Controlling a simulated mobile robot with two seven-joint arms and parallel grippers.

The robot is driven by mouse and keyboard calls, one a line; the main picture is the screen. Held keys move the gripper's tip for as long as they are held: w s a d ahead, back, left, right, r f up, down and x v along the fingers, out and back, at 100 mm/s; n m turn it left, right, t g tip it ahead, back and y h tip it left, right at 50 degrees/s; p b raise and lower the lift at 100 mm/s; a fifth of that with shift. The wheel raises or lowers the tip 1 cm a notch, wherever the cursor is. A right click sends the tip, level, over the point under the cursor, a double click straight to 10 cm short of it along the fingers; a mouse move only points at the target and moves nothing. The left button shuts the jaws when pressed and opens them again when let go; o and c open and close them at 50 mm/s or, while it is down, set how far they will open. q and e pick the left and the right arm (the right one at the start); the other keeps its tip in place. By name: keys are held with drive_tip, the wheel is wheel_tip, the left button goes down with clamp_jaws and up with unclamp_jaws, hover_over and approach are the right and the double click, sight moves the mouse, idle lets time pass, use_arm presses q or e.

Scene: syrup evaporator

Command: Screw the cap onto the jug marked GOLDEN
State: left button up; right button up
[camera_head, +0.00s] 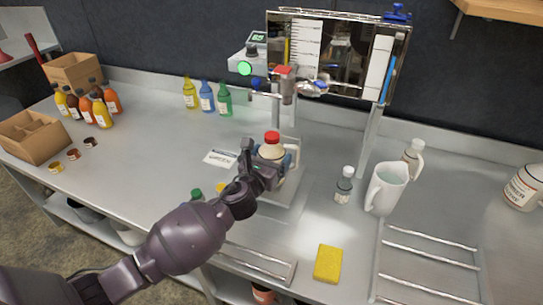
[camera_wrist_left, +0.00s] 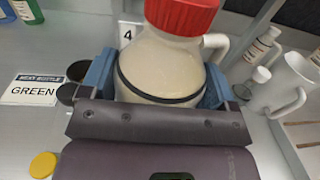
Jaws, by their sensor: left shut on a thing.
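A round jug (camera_head: 270,153) of pale cream colour stands on the metal plate under the spout. In the left wrist view the jug (camera_wrist_left: 160,62) fills the middle, with a handle at its right. A red ribbed cap (camera_wrist_left: 183,14) sits on its neck; the cap (camera_head: 271,137) also shows in the head view. I cannot tell how tight it is. My left gripper (camera_wrist_left: 158,88) is shut around the jug's body, its blue fingers on either side. No GOLDEN marking is readable on this jug; its front is hidden. My right gripper is not in view.
A sign (camera_head: 221,158) reading GREEN lies left of the jug. A yellow cap (camera_wrist_left: 43,165) and green cap (camera_head: 196,193) lie near my arm. A small bottle (camera_head: 343,187), white pitcher (camera_head: 385,190) and yellow sponge (camera_head: 327,263) stand or lie right. Another labelled jug (camera_head: 524,188) is far right.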

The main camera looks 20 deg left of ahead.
use_arm(q)
drive_tip(key=shift+f, duration=0.15)
drive_tip(key=o, duration=1.6)
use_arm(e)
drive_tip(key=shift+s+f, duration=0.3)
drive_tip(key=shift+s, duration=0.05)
use_arm(q)
drive_tip(key=shift+r, duration=0.45)
drive_tip(key=shift+s+a+f+p, duration=0.1)
drive_tip(key=shift+s+a+p, duration=0.2)
drive_tip(key=shift+s, duration=1.7)
drive_tip(key=shift+s+a+r+p, duration=0.15)
drive_tip(key=shift+s+p, duration=0.15)
drive_tip(key=shift+s, duration=1.7)
drive_tip(key=shift+s+a+f+p, duration=0.15)
drive_tip(key=shift+s+a+p, duration=0.15)
drive_tip(key=shift+s, duration=1.7)
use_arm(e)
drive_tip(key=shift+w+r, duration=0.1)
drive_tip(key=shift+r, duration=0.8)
